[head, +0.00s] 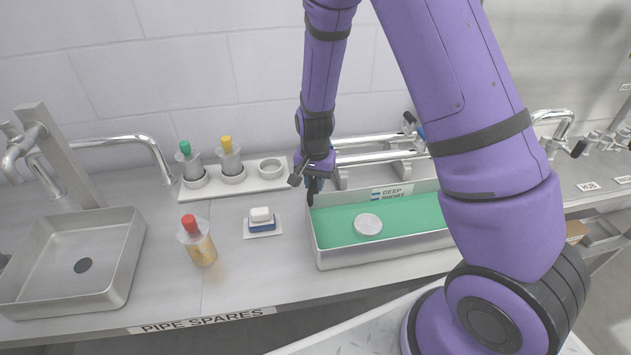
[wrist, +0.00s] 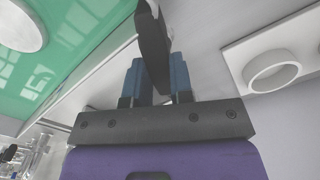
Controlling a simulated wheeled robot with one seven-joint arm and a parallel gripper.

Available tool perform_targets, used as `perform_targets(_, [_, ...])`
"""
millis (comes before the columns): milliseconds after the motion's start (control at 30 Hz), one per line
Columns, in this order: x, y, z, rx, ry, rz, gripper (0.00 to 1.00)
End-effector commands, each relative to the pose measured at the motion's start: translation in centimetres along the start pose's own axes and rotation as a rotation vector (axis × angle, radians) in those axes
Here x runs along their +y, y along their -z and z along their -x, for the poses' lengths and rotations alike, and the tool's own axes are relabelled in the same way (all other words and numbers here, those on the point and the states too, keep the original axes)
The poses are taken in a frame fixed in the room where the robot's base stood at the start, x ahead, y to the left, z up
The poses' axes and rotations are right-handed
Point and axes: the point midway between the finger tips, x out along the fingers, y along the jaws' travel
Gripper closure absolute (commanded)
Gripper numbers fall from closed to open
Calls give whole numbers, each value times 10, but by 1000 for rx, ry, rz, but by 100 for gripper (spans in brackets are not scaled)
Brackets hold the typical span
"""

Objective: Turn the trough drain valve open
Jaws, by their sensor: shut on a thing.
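The metal trough (head: 318,247) with green liquid stands right of centre on the counter in the head view. My gripper (head: 313,186) is at its back left corner, pointing down. In the wrist view, the blue fingers of my gripper (wrist: 155,72) are shut on a black lever (wrist: 152,38), which I take to be the drain valve's handle. The lever also shows just below the fingers in the head view (head: 310,198). The valve body is hidden, and I cannot tell how far the lever is turned.
A pale disc (head: 368,224) lies in the trough. A white holder (head: 243,186) with green- and yellow-capped bottles and an empty ring is behind left. A soap block (head: 261,216), a red-capped bottle (head: 198,243) and a sink (head: 80,262) are left. Metal pipes (head: 370,157) run behind the trough.

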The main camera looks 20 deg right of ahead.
Motion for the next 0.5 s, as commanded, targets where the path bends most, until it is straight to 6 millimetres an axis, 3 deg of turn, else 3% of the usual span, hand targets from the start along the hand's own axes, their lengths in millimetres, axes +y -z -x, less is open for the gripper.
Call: perform_targets(500, [-2, 0, 1, 1, 2, 104, 100])
